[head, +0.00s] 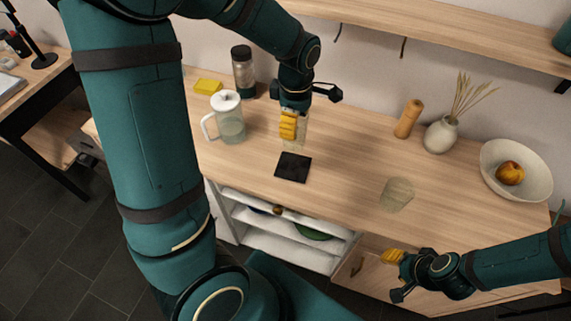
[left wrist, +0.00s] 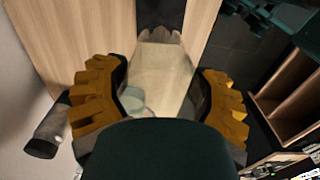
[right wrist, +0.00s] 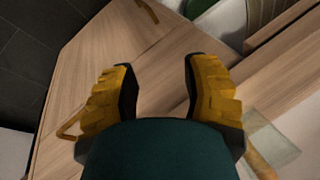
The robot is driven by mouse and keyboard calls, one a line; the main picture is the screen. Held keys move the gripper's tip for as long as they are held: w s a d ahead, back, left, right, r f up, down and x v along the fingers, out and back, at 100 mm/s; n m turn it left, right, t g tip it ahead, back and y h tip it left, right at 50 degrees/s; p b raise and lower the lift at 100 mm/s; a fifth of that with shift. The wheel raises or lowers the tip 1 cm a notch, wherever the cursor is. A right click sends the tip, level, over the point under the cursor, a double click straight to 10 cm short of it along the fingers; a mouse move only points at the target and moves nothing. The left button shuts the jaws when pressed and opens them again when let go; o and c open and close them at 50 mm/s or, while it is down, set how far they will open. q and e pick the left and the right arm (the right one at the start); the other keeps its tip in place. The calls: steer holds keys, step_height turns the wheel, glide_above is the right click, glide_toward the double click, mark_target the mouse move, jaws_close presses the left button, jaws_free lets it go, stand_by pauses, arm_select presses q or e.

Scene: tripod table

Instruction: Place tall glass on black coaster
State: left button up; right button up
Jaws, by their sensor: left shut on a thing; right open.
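My left gripper (head: 289,126) is shut on a tall clear glass (head: 302,130). It holds the glass just behind the black coaster. In the left wrist view the glass (left wrist: 160,75) sits between the yellow fingers. The glass looks roughly upright; whether its base touches the table I cannot tell. The black square coaster (head: 293,167) lies flat and bare on the table in front of it. Part of the coaster (left wrist: 161,14) shows beyond the glass in the left wrist view. My right gripper (head: 393,272) is open and empty, by the table's front edge at the right.
A shorter clear glass (head: 397,194) stands right of the coaster. A glass pitcher (head: 227,118) with white lid stands left. Behind are a dark-lidded jar (head: 243,72) and a yellow sponge (head: 208,87). A wooden mill (head: 408,118), vase (head: 440,135) and bowl (head: 541,165) stand right.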

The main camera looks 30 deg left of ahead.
mark_target(294, 146)
arm_select(q)
step_height(294, 146, down, 10)
steer(key=shift+r+b, duration=0.1)
steer(key=shift+b, duration=0.7)
steer(key=shift+f, duration=0.2)
steer(key=o, duration=1.3)
steer(key=shift+r, duration=0.1)
steer(key=shift+r, duration=0.25)
step_height(294, 146, up, 12)
steer(key=shift+f+p, duration=0.15)
steer(key=shift+p, duration=0.9)
